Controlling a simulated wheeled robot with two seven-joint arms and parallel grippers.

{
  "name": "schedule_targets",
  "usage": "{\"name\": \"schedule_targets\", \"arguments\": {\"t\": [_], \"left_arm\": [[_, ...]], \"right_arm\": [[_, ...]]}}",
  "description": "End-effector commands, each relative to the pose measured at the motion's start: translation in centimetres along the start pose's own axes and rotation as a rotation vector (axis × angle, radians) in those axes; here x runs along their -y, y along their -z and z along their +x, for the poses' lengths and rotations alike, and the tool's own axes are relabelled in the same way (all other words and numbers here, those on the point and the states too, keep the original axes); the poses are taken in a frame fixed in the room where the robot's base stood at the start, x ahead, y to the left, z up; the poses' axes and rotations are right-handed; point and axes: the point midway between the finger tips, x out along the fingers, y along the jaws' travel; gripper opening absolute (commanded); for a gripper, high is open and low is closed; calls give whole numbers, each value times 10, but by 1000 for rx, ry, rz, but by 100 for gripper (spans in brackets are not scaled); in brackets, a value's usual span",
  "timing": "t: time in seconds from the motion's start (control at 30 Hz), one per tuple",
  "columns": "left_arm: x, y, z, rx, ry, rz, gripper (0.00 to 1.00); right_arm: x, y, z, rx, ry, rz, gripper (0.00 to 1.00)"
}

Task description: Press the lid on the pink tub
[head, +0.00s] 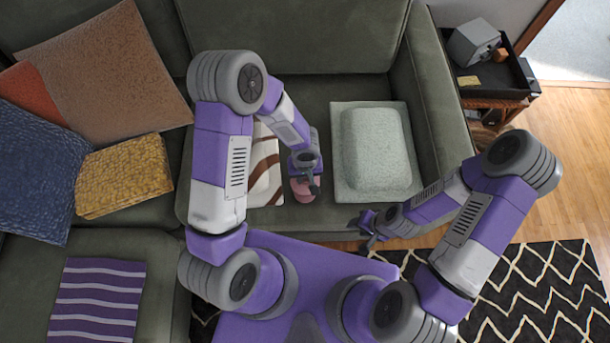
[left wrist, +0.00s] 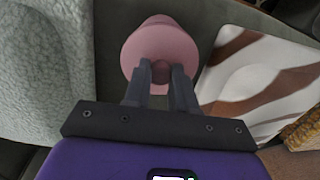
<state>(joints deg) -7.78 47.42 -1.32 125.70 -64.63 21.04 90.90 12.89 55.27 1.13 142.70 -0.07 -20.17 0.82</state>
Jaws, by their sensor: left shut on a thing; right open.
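The pink tub (head: 303,193) is on the green sofa seat, partly hidden under my left gripper (head: 309,180). In the left wrist view, a round pink lid (left wrist: 142,50) covers most of the tub, and a little more pink shows past its edge (left wrist: 157,19). My left gripper (left wrist: 160,76) is shut on the brownish knob (left wrist: 161,69) in the middle of the lid. I cannot tell whether the lid touches the tub's rim all round. My right gripper (head: 366,231) is open and empty, near the seat's front edge, to the right of the tub.
A pale green cushion (head: 376,150) on a flat pad lies right of the tub. A brown-and-white patterned piece (head: 264,174) lies close on its left. Several pillows fill the left side. A side table with a dark tray (head: 510,72) stands at the far right.

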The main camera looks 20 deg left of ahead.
Motion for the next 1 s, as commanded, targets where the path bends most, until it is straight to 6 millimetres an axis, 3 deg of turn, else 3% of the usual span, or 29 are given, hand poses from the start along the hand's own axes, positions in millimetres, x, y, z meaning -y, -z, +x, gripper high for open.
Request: {"name": "schedule_targets", "arguments": {"t": [1.0], "left_arm": [[0, -1, 0, 0, 0, -1, 0]], "right_arm": [[-3, 0, 7, 0, 0, 0, 43]]}}
